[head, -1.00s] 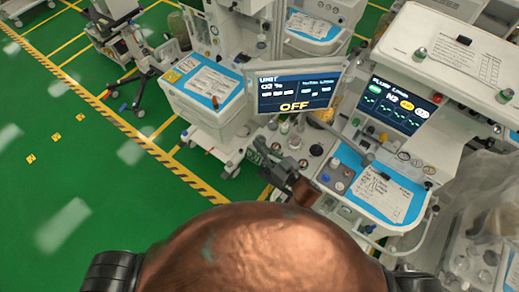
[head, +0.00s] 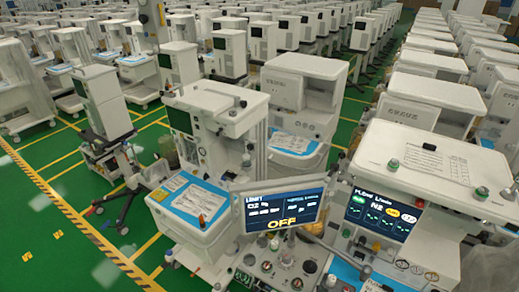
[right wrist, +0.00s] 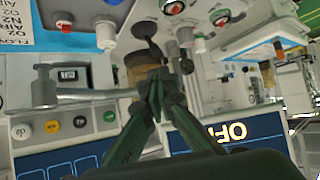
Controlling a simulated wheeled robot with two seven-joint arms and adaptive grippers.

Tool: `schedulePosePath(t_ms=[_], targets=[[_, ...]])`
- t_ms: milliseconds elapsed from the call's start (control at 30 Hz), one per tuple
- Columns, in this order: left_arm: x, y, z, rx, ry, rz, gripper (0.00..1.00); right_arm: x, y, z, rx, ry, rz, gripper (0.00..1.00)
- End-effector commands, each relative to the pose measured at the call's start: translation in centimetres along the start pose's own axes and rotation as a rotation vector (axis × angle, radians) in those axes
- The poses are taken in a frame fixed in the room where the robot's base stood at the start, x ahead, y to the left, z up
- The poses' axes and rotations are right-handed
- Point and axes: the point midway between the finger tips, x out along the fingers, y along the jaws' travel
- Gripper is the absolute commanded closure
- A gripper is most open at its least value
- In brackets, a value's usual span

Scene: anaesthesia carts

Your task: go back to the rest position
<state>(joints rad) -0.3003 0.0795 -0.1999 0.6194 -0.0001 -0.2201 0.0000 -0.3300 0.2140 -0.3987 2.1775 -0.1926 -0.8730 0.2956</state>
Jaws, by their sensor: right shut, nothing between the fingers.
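My right gripper (right wrist: 157,92) shows in the right wrist view with its two dark green fingers together and nothing between them. It is over the work surface of an anaesthesia cart, in front of knobs and fittings. A brown cylindrical part is just beyond the fingertips; I cannot tell whether they touch it. The cart's screen reading OFF (head: 283,208) is at the lower middle of the head view. It shows upside down in the right wrist view (right wrist: 232,132). My right gripper is hard to make out at the bottom of the head view. My left gripper is not in view.
A second cart screen (head: 384,217) is at the right. A white cart with a blue-edged top (head: 190,203) stands left of the OFF screen. Rows of white carts fill the background.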

Motion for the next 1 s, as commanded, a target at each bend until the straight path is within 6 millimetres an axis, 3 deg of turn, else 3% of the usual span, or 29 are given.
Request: schedulePosePath(t_ms=[33,100,233,700,1000], targets=[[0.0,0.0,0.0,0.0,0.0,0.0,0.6,-1.6,2.0,2.2,0.019,-0.076,0.036,1.0],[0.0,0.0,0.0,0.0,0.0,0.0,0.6,-3.5,4.0,4.9,0.031,-0.175,0.07,1.0],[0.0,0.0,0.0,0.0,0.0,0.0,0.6,-6.8,6.3,8.7,0.045,-0.314,0.104,1.0],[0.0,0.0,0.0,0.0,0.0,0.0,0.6,-16.7,9.5,16.7,0.071,-0.634,0.126,1.0],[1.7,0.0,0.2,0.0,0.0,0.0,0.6,-10.8,9.3,22.6,0.066,-0.663,0.11,1.0]])
